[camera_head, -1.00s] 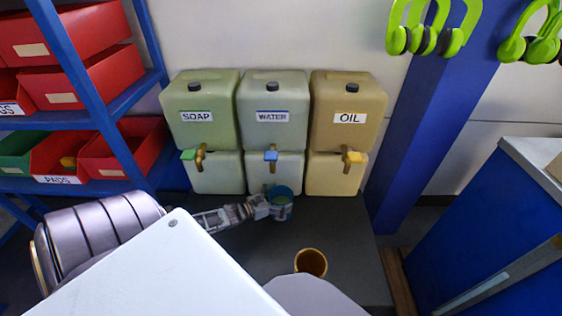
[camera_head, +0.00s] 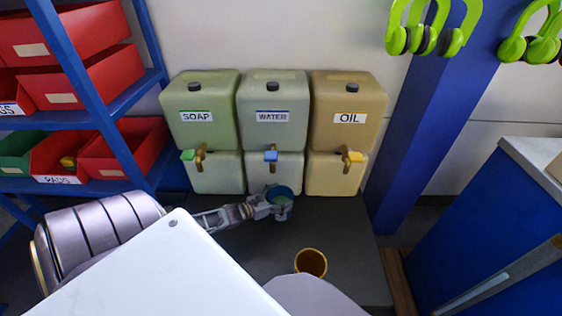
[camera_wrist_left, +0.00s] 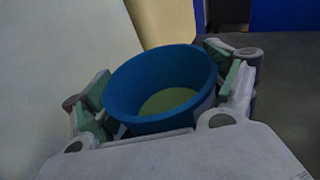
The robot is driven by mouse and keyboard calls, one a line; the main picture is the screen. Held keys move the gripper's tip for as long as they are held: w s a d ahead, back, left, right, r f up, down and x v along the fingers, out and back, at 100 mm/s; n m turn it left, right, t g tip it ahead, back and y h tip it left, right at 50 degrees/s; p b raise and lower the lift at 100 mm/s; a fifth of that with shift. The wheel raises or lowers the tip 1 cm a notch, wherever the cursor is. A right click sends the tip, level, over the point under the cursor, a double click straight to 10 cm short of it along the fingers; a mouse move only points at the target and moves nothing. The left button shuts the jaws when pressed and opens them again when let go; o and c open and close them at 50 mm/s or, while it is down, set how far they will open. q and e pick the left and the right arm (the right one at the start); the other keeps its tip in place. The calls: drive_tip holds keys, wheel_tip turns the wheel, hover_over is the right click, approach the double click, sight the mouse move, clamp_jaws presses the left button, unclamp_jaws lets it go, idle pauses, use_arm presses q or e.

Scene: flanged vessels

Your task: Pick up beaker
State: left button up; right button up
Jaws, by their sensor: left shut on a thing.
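My right gripper is not in view.
Containers labelled soap (camera_head: 203,120), water (camera_head: 272,122) and oil (camera_head: 347,122) stand behind, with taps in front. An orange cup (camera_head: 311,262) stands on the dark surface (camera_head: 345,225) to the front right. A blue shelf (camera_head: 125,100) with red bins is at left.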

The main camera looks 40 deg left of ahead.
use_arm(q)
drive_tip(key=shift+r, duration=0.2)
drive_tip(key=shift+r+p, duration=0.35)
drive_tip(key=shift+r, duration=0.7)
drive_tip(key=shift+r+p, duration=1.1)
drive_tip(key=shift+r, duration=2.7)
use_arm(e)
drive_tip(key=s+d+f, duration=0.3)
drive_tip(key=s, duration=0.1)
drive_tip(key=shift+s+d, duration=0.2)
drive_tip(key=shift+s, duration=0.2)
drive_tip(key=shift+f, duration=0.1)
use_arm(q)
drive_tip(key=shift+f, duration=0.1)
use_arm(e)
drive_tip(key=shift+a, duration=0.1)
